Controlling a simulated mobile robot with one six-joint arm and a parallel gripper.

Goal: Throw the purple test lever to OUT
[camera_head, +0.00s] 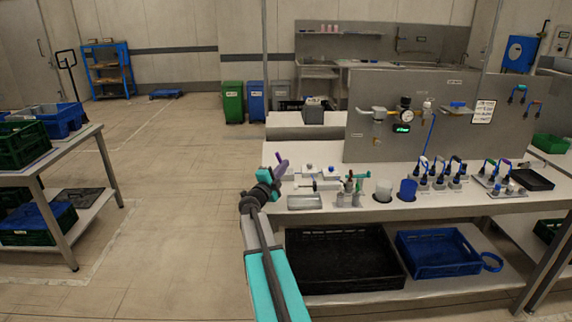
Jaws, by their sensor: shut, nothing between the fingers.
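A purple lever handle (282,163) stands tilted at the left end of the long workbench, by the small grey fixtures. My gripper (276,173) is at the end of my teal and grey arm, right beside this handle. It is shut with nothing held. The fingertips overlap the handle in the picture, so I cannot tell whether they touch it. The lever's base and any OUT marking are hidden or too small to read.
A grey panel (400,146) rises behind. Black (340,262) and blue crates (438,254) lie below.

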